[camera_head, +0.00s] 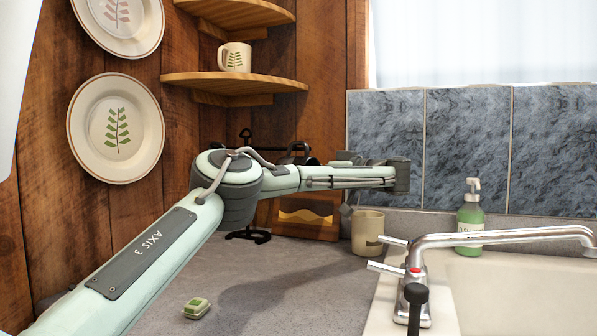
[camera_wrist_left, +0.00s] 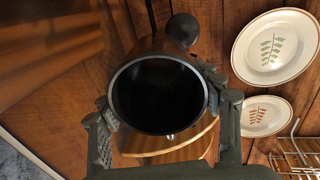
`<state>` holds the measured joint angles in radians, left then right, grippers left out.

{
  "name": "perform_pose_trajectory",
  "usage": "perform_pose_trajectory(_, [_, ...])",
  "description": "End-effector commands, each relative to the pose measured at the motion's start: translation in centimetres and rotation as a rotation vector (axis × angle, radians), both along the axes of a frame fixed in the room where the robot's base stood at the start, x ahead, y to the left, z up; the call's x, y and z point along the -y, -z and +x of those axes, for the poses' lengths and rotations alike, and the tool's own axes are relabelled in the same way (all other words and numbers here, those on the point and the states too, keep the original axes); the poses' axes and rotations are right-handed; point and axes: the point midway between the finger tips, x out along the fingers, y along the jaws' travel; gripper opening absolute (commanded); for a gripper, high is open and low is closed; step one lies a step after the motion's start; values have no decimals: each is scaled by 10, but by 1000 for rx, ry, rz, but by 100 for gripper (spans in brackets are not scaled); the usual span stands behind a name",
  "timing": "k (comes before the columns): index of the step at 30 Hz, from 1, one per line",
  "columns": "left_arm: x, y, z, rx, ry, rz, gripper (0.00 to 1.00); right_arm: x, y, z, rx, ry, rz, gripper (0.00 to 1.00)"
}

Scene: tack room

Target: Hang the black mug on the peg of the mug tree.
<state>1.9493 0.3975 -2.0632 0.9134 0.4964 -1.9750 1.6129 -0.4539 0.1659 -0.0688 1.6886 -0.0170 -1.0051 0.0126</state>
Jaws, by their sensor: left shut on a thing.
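The black mug (camera_head: 298,159) shows in part above my left forearm in the head view. In the left wrist view the black mug (camera_wrist_left: 160,95) has its open mouth facing the camera. My left gripper (camera_wrist_left: 158,112) is shut on it, with fingers on both sides. In the head view the arm covers most of this gripper. The black mug tree (camera_head: 246,136) stands behind the arm, left of the mug. I cannot tell whether mug and peg touch. My right gripper is out of view.
A beige mug (camera_head: 367,233) and a wooden holder (camera_head: 308,217) stand by the back wall. The faucet (camera_head: 480,239) and a green soap bottle (camera_head: 470,217) are right. A small green-and-white block (camera_head: 197,308) lies in front. Corner shelves (camera_head: 235,82) jut out above the tree.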

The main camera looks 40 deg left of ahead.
Motion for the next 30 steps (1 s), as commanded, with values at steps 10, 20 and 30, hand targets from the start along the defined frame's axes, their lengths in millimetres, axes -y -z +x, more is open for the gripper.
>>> perform_pose_trajectory(10, [0,-1,0,1,0,1,84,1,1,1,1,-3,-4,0])
perform_pose_trajectory(20, [0,1,0,-1,0,-1,89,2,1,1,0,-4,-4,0])
perform_pose_trajectory(30, [0,0,0,0,0,0,89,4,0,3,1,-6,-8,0])
